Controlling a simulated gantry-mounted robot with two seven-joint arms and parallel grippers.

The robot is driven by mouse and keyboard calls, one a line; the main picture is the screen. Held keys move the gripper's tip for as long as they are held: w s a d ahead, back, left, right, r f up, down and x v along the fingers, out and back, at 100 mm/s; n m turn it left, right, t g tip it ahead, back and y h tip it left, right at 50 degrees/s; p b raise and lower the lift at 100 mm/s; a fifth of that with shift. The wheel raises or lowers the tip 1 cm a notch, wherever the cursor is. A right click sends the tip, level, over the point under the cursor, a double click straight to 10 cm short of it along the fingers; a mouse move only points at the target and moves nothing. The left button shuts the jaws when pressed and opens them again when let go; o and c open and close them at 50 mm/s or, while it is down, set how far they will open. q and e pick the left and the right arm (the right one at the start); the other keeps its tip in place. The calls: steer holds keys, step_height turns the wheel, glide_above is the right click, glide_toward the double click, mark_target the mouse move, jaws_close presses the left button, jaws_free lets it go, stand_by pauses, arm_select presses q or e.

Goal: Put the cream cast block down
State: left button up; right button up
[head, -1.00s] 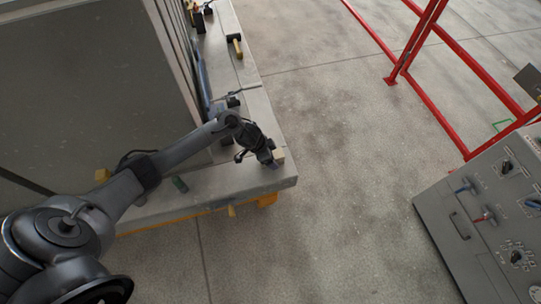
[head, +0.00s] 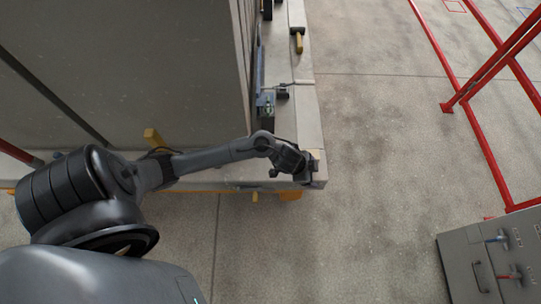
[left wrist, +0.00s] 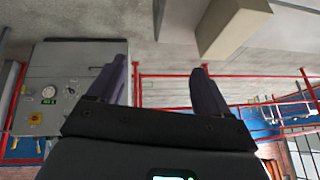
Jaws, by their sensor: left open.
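The cream cast block (head: 316,154) sits at the near right corner of the grey concrete ledge (head: 306,105), partly hidden by my gripper in the head view. My left gripper (head: 304,174) is right beside it at that corner. In the left wrist view the block (left wrist: 233,25) shows at the top right, beyond the tip of the right-hand finger and not between the fingers. The two dark fingers of my left gripper (left wrist: 160,78) are spread apart with nothing between them. Whether a finger touches the block I cannot tell. My right gripper is not in view.
A tall grey panel (head: 130,65) stands left of the ledge. A yellow-handled tool (head: 298,42) lies on the ledge farther back. A grey control cabinet (head: 490,262) stands at the lower right, with red railings (head: 470,95) behind. The floor between is clear.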

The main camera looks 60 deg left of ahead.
arm_select(q)
steer(key=s+d+r+n+g, duration=0.1)
steer(key=s+r, duration=0.3)
steer(key=s, duration=0.5)
steer(key=s+d+r+n+g+y, duration=0.1)
steer(key=s+r+n, duration=0.3)
steer(key=s, duration=0.6)
steer(key=shift+y, duration=0.3)
steer(key=shift+d, duration=0.1)
